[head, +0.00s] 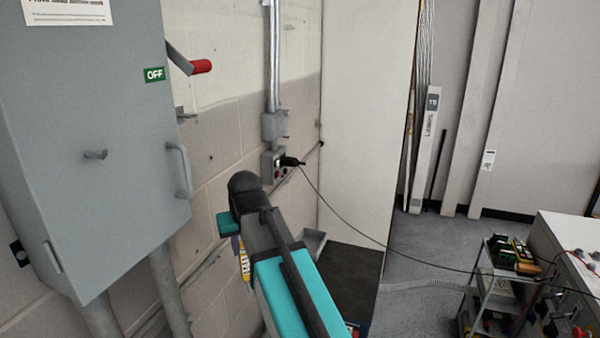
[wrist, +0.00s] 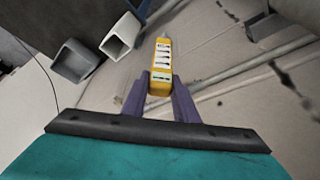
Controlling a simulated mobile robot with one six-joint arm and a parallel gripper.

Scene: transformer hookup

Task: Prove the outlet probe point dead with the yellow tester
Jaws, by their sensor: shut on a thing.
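My gripper (wrist: 158,98) is shut on the yellow tester (wrist: 161,66), which sticks out beyond the purple fingers with its thin tip pointing away. In the head view, the tester (head: 245,262) hangs below my gripper (head: 238,246), partly hidden by my arm. A grey outlet box (head: 270,166) is on the block wall, above and right of the gripper and apart from the tester. A black plug (head: 290,161) with a dark cable is at the outlet's right side. I cannot make out a separate probe point.
A grey cabinet (head: 95,150) marked OFF, with a red-ended lever (head: 200,67), stands close on the left. A grey tray (head: 313,242) lies low by the wall, right of my arm. The dark cable crosses toward a loaded cart (head: 486,275) at right.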

